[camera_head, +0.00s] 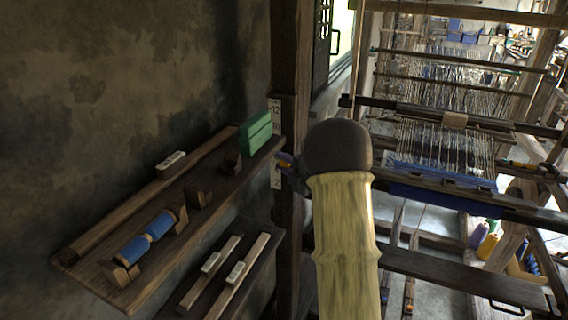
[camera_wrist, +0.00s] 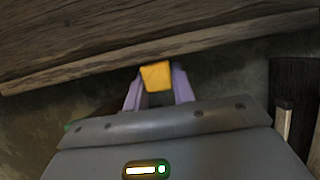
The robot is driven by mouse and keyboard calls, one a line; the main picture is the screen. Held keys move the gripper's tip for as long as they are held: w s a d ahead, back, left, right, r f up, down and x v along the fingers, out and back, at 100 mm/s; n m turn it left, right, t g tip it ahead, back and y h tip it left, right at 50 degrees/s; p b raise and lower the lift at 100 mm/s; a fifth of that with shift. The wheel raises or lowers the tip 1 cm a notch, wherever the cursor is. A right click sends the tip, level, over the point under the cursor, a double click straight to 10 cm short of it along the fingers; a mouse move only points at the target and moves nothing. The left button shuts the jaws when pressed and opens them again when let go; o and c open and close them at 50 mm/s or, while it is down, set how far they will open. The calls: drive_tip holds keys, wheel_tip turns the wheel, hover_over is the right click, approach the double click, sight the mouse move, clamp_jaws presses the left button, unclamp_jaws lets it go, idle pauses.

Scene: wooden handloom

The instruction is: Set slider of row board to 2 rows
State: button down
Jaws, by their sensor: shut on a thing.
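The row board (camera_head: 275,180) is a pale upright strip on the dark post beside the shelf. A 12 shows near its top and a 2 near its bottom; the markings between are partly hidden or too small to read. My gripper (camera_head: 289,165) is at the board's lower part, just above the 2, largely hidden by my arm. In the wrist view, my gripper (camera_wrist: 157,88) has its two purple fingers shut on the yellow-orange slider (camera_wrist: 156,76). The slider's exact reading cannot be told.
A wooden shelf (camera_head: 90,275) left of the post bears a green block (camera_head: 255,133) and blue bobbin (camera_head: 145,240). A lower shelf (camera_head: 262,262) holds pale bars. The loom (camera_head: 440,150) stands at right. In the wrist view a wooden beam (camera_wrist: 90,60) crosses close above the fingers.

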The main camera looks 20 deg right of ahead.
sight(284, 189)
drive_tip(key=shift+f+b, duration=4.95)
drive_tip(key=shift+b, duration=0.25)
drive_tip(key=c, duration=1.2)
unclamp_jaws()
drive_tip(key=shift+r, duration=0.1)
drive_tip(key=shift+o, duration=0.2)
drive_tip(key=b+v, duration=0.2)
drive_tip(key=v, duration=1.5)
drive_tip(key=shift+s, duration=0.25)
drive_tip(key=shift+w, duration=0.1)
